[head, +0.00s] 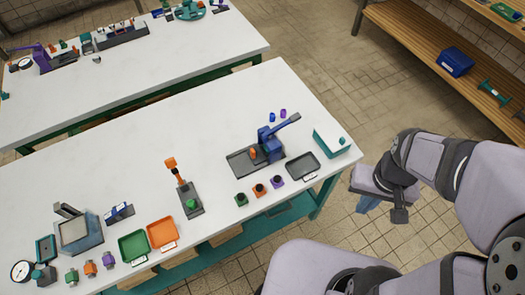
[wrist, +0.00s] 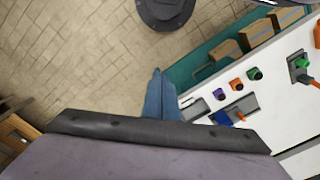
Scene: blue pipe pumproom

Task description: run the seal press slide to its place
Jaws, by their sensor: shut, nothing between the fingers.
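A blue press with a raised lever (head: 270,148), likely the seal press, stands on a dark flat base (head: 240,163) near the right end of the near white bench. A small orange piece (head: 253,153) sits on the base beside it. In the wrist view the press (wrist: 224,118) is partly hidden by my wrist housing. I cannot tell which part is the slide. My gripper (head: 366,205) is off the bench's right end, above the floor, well apart from the press. In the wrist view its blue fingers (wrist: 156,72) are together and empty.
A dark tray (head: 303,164) and a teal box (head: 332,141) lie right of the press. Green, orange and purple blocks (head: 260,190) line the front edge. An orange-handled device (head: 187,190) stands to the left.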

